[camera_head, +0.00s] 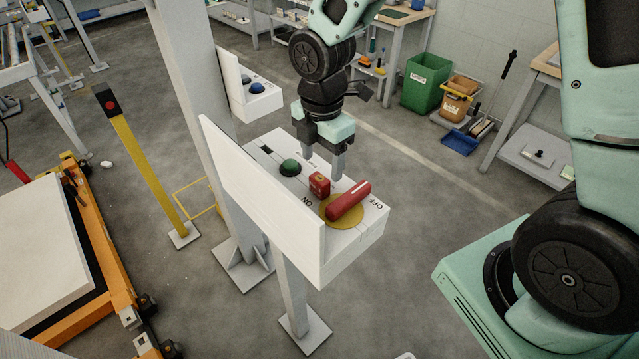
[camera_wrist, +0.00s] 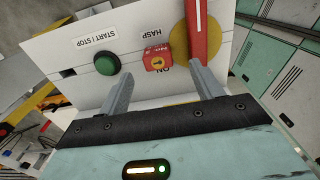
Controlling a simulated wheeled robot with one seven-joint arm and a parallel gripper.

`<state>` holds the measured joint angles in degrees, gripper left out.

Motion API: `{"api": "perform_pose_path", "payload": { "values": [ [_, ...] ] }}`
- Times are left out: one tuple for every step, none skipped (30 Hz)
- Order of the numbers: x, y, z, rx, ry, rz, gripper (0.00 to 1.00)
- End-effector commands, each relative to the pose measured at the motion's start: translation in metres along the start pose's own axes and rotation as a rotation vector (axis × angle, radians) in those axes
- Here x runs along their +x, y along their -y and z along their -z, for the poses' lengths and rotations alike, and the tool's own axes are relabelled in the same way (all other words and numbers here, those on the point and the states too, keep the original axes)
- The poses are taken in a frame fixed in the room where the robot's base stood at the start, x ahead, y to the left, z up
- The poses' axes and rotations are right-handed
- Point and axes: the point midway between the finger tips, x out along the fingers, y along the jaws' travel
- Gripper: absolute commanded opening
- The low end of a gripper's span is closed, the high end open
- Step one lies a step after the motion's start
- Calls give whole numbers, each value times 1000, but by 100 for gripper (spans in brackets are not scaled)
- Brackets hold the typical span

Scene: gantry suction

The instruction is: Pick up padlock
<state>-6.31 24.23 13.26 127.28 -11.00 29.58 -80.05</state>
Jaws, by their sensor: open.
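The padlock (camera_head: 319,185) is a small red block on the white control box (camera_head: 375,216), between the green button and the red handle. In the wrist view the red padlock (camera_wrist: 157,58) sits under the printed word HASP, ahead of and between my two fingers. My gripper (camera_head: 324,166) is above the box with its fingers pointing down, open and empty. It also shows in the wrist view (camera_wrist: 165,85), with its fingertips apart. I cannot tell from the frames whether a finger touches the padlock.
The red rotary handle (camera_head: 349,201) on a yellow disc stands close beside the padlock. A green button (camera_head: 290,167) is on its other side. A white upright panel (camera_head: 262,205) rises along the box's edge. A second box with a blue button (camera_head: 256,87) stands behind.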

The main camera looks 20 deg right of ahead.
Motion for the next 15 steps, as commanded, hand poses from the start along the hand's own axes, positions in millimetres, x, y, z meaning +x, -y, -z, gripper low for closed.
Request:
{"api": "perform_pose_path", "payload": {
  "values": [
    [6, 0, 0, -1, 0, 3, 65],
    [9, 0, 0, 0, 0, 2, 65],
    [12, 0, 0, 0, 0, 2, 65],
    [13, 0, 0, 0, 0, 1, 65],
    [15, 0, 0, 1, 0, 0, 65],
    [16, 0, 0, 1, 0, 0, 65],
    [18, 0, 0, 1, 0, 1, 65],
    [19, 0, 1, 1, 0, 2, 65],
    [22, -1, 1, 1, 0, 2, 65],
    [25, -1, 1, 0, 0, 3, 65],
    [29, -1, 2, 0, 0, 4, 65],
    [34, -2, 2, 0, 0, 4, 65],
    [38, -2, 2, 0, 0, 5, 65],
    [41, -3, 3, 0, 0, 4, 65],
    [46, -3, 3, -1, 1, 5, 65]
  ]
}}
